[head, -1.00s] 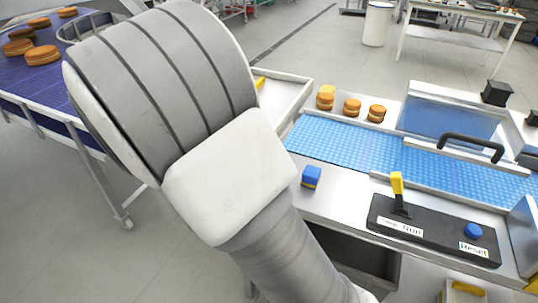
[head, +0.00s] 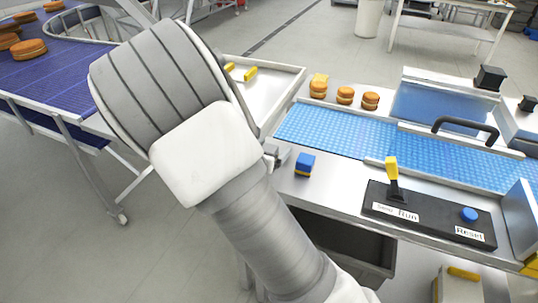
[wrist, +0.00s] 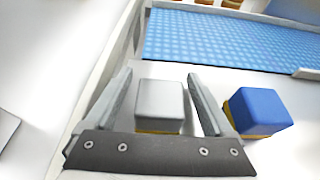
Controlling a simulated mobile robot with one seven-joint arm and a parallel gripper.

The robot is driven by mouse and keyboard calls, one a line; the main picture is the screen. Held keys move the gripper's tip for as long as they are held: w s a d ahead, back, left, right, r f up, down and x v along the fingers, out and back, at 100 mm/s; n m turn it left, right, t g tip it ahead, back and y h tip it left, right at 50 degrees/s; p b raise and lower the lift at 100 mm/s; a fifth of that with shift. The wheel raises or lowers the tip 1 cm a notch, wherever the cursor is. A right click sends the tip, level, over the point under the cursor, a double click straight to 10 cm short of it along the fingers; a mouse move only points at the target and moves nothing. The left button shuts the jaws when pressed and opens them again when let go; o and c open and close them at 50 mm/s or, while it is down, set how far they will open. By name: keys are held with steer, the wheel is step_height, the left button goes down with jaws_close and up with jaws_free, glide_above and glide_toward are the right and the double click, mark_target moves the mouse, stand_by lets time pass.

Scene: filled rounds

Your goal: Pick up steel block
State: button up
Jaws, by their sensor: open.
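The steel block (wrist: 159,105) is a grey cube with a yellow band at its base. In the wrist view it sits on the pale worktop, between the two fingers of my gripper (wrist: 160,95). The fingers are spread, with a gap showing on each side of the block. A blue block (wrist: 257,111) with a yellow base stands just right of the right finger. The blue block also shows in the head view (head: 305,164). In the head view my arm hides most of the gripper and the steel block cannot be made out clearly.
A blue belt (wrist: 230,40) runs behind the blocks. Several filled rounds (head: 345,95) stand beyond it. A black control box (head: 430,215) with a yellow lever is at the right. A tray (head: 285,85) with yellow-topped pieces lies behind my arm.

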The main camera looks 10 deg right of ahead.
jaws_close()
steer(key=shift+r, duration=0.1)
stand_by(0.4)
